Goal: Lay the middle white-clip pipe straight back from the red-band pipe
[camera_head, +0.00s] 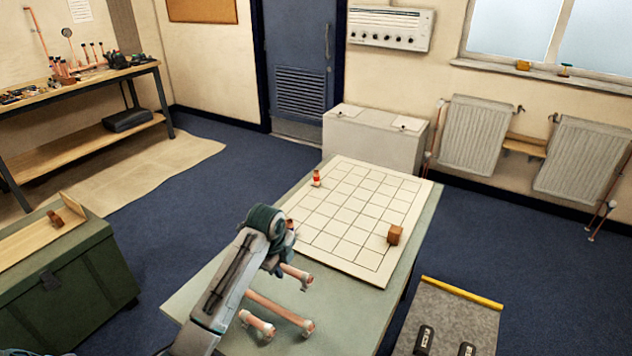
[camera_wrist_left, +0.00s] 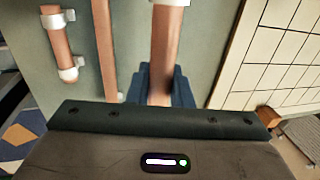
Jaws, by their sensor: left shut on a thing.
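My left gripper (camera_head: 280,258) is over the table's near-left part, beside the grid board. Its blue jaws (camera_wrist_left: 165,88) are shut around a copper pipe with a white clip (camera_head: 297,274); this pipe runs up through the left wrist view (camera_wrist_left: 167,45). Its other end is hidden by the gripper. A long copper pipe (camera_head: 272,309) and a short one with white clips (camera_head: 256,325) lie on the table beside it; they also show in the left wrist view, long (camera_wrist_left: 104,45) and short (camera_wrist_left: 56,45). The red-band pipe (camera_head: 316,178) stands at the board's far-left corner.
The white grid board (camera_head: 345,215) lies on the grey-green table (camera_head: 205,285), mostly bare. A wooden block (camera_head: 394,235) sits on its right side. A white chest (camera_head: 372,138) stands behind the table, and a green box (camera_head: 70,275) to the left.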

